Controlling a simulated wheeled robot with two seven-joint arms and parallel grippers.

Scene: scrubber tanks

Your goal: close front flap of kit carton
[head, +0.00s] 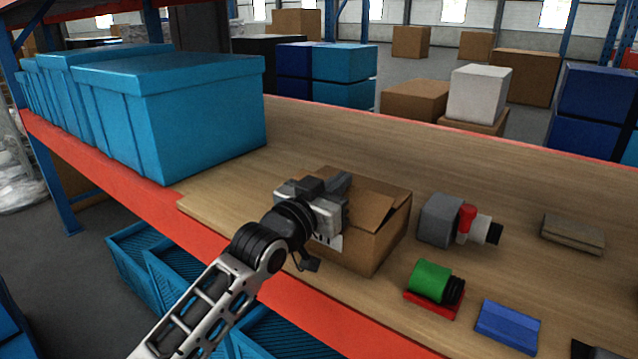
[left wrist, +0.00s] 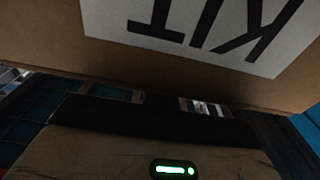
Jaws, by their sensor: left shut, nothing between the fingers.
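The kit carton (head: 387,243) is a brown cardboard box on the wooden shelf top, near its front edge. A brown flap (head: 374,208) shows at its top, tilted rather than flat; my gripper hides much of the carton's left and top, so I cannot tell how the front flap stands. A white label shows low on its front. My left gripper (head: 338,190) is at the carton's front and upper left, shut and empty. In the left wrist view, the carton's cardboard (left wrist: 50,45) with an upside-down "KIT" label (left wrist: 200,25) fills the top, close beyond the fingertips (left wrist: 165,101). Contact is unclear.
Blue lidded bins (head: 195,120) stand left of the carton. To its right are a grey-and-red device (head: 440,220), a green roll (head: 430,281) on a red base, a blue pad (head: 508,326) and a flat grey-brown block (head: 573,233). The wood behind the carton is clear.

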